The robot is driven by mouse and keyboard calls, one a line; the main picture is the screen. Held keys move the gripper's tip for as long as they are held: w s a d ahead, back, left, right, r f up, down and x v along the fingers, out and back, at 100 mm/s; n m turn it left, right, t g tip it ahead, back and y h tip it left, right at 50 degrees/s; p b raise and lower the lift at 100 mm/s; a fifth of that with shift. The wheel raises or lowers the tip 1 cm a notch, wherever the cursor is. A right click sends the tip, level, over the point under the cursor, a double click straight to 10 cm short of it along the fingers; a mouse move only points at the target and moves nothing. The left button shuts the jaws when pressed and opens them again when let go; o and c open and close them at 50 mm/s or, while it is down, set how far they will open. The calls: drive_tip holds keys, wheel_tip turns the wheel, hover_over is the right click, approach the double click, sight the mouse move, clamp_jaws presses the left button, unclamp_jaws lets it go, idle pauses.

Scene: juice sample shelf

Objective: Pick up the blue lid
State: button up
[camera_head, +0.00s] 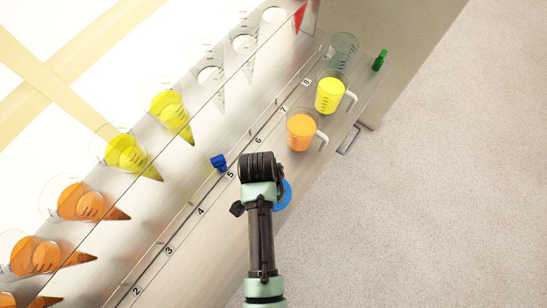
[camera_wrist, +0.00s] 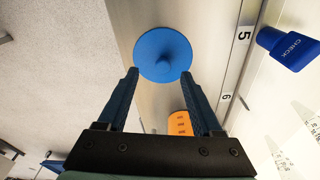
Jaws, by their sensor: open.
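The blue lid (camera_wrist: 163,52) is a round disc with a small knob, lying on the metal shelf. In the wrist view it lies just beyond and between the tips of my open gripper (camera_wrist: 159,74), with nothing between the fingers. In the head view my arm covers most of the lid, and only its right edge (camera_head: 284,195) shows beside my wrist. My gripper's fingers are hidden under the wrist in the head view.
An orange juice jug (camera_head: 301,132) and a yellow juice jug (camera_head: 330,95) stand farther along the shelf. A green piece (camera_head: 379,60) stands at the far end. Cone-shaped holders line the left.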

sight(288, 194)
drive_tip(key=shift+w+d+f, duration=0.1)
drive_tip(key=shift+w+f, duration=0.1)
drive_tip(key=shift+f, duration=0.6)
drive_tip(key=shift+w+d+f, duration=0.1)
drive_tip(key=shift+w+f, duration=0.1)
drive_tip(key=shift+f, duration=0.6)
drive_tip(key=shift+w+d+f, duration=0.1)
drive_tip(key=shift+w+f, duration=0.1)
drive_tip(key=shift+f, duration=0.6)
clamp_jaws()
